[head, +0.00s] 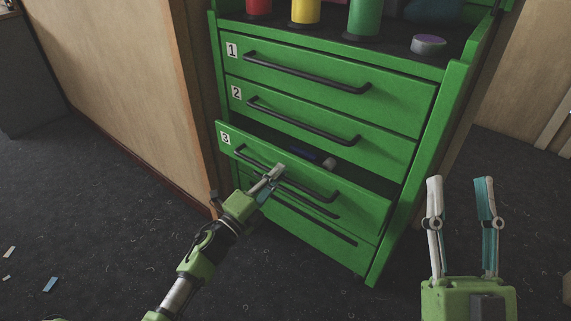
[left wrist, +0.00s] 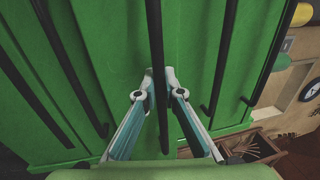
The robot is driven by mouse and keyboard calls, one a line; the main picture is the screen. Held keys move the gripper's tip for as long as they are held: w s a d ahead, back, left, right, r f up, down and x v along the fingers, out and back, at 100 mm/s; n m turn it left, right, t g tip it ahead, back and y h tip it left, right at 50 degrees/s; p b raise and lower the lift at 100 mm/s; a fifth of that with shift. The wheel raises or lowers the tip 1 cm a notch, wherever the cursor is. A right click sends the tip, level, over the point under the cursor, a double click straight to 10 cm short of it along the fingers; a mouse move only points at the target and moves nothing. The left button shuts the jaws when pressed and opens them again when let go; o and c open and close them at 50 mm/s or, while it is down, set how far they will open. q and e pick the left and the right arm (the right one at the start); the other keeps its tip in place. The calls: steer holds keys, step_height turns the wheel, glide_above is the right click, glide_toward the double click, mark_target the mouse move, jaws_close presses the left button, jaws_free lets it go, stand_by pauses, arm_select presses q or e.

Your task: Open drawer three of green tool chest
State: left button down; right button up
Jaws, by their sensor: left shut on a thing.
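The green tool chest (head: 425,195) stands in the middle of the head view, with numbered drawers and dark bar handles. Drawer three (head: 371,208) is pulled partly out, and a dark gap with a blue item and a pale round item shows above its front. My left gripper (head: 272,174) is shut on drawer three's handle (head: 312,192). In the left wrist view the fingers (left wrist: 160,88) lie on both sides of the dark handle bar (left wrist: 157,45). My right gripper (head: 460,182) is open and empty, in front of the chest at the right.
Drawer one (head: 400,100) and drawer two (head: 385,142) are closed above. Coloured cylinders, such as a green one (head: 365,18), and a purple-rimmed roll (head: 428,44) stand on the chest top. A wooden panel (head: 110,70) is close at left. Dark carpet (head: 90,220) is mostly free, with small scraps.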

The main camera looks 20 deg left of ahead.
arm_select(q)
steer(key=r+p+v, duration=0.3)
steer(key=v, duration=1.3)
steer(key=shift+s, duration=0.5)
arm_select(e)
step_height(320, 180, down, 18)
steer(key=w+d+g+h, duration=0.1)
steer(key=w+g+h, duration=0.1)
steer(key=g, duration=0.8)
steer(key=shift+w+d+f+h, duration=0.25)
steer(key=shift+w+d+h, duration=0.05)
steer(key=shift+h, duration=0.5)
arm_select(q)
steer(key=shift+a, duration=0.1)
steer(key=c, duration=2.2)
jaws_free()
steer(key=shift+o, duration=0.2)
steer(key=v, duration=1.2)
